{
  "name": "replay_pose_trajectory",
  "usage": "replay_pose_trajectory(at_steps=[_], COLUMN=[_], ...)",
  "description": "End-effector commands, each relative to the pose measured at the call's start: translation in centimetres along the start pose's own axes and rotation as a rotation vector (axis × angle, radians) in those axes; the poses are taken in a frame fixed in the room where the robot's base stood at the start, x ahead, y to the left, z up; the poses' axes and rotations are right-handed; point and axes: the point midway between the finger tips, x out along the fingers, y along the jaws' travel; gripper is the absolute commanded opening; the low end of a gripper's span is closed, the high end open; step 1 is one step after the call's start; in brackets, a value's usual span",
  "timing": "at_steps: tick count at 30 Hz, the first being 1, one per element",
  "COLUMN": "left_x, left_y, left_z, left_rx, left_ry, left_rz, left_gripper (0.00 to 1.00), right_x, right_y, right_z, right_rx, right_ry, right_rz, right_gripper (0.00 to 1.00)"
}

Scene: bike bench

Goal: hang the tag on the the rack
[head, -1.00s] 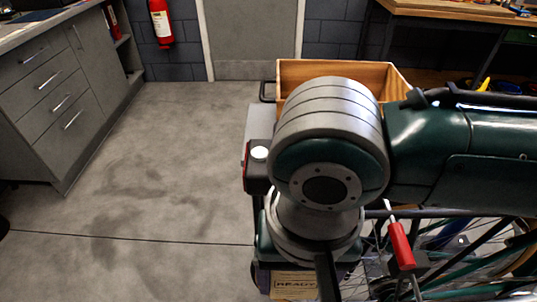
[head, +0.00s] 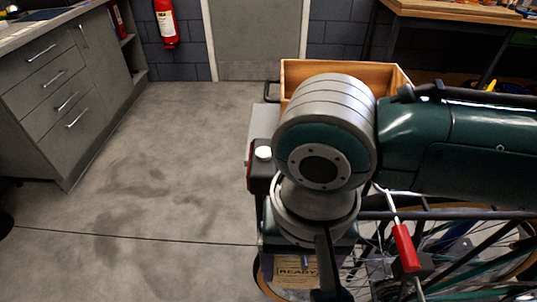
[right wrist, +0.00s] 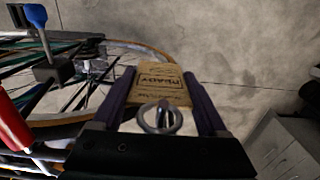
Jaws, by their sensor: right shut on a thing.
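The tag (head: 297,271) is a tan card printed "READY". In the right wrist view the tag (right wrist: 159,88) has a metal ring (right wrist: 160,118) at its near end. My right gripper (right wrist: 158,74) is shut on the tag, with one dark purple finger along each side. In the head view my right gripper (head: 303,262) is partly hidden under its own wrist, beside the bike wheel. A dark horizontal bar (head: 445,214) runs above the wheel; I cannot tell whether it belongs to the rack. The tag is held apart from it. My left gripper is out of view.
A red-handled tool (head: 406,248) stands by the bike wheel (head: 375,282). A blue-handled tool (right wrist: 35,15) shows in the right wrist view. A wooden box (head: 330,70) is behind my wrist. Grey drawers (head: 65,90) stand left; the floor (head: 160,180) between is clear.

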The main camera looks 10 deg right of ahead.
Motion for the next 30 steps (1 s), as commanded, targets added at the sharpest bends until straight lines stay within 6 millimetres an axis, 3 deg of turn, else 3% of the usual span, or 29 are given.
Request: replay_pose_trajectory(at_steps=[2, 3, 9, 19, 30], left_x=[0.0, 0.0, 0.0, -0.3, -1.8], left_y=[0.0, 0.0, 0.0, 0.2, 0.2], left_z=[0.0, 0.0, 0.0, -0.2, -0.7], left_rx=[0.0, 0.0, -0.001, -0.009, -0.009], left_ry=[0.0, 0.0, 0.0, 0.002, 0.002], left_rz=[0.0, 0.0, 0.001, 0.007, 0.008], left_gripper=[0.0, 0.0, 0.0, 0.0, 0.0], right_x=[0.0, 0.0, 0.0, -0.9, -7.9], right_y=[0.0, 0.0, 0.0, -0.1, 0.0], right_z=[0.0, 0.0, 0.0, 0.0, 0.0], right_rx=[0.0, 0.0, 0.0, 0.0, -0.001], right_ry=[0.0, 0.0, 0.0, 0.001, 0.002], right_rz=[0.0, 0.0, 0.0, -0.002, -0.002], right_gripper=[0.25, 0.78, 1.0, 1.0, 1.0])
